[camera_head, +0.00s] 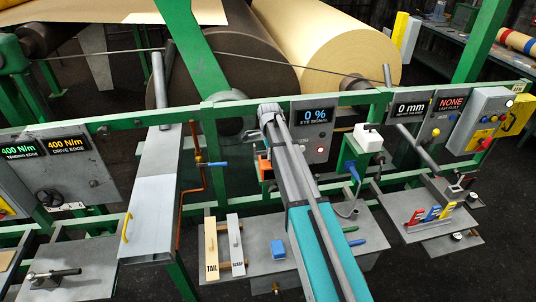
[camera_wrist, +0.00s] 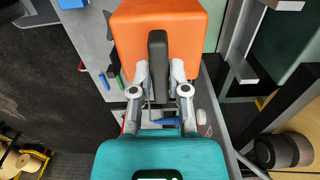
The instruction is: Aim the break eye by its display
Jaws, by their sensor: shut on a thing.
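The display (camera_head: 315,116) on the grey panel in the head view reads "0 %" over "EYE SIGNAL". In the wrist view an orange block (camera_wrist: 188,25), which looks like the break eye, has a black bar (camera_wrist: 158,50) on its near side. My gripper (camera_wrist: 158,72) has one finger on each side of that bar and is shut on it. In the head view my gripper (camera_head: 270,118) is at the green rail, left of the display. A little orange (camera_head: 265,167) shows left of my arm; the rest of the block is hidden there.
A white box (camera_head: 368,138) on a green bracket with a blue knob stands close right of my arm. A copper pipe (camera_head: 204,180) with a blue lever is to the left. Large rolls stand behind.

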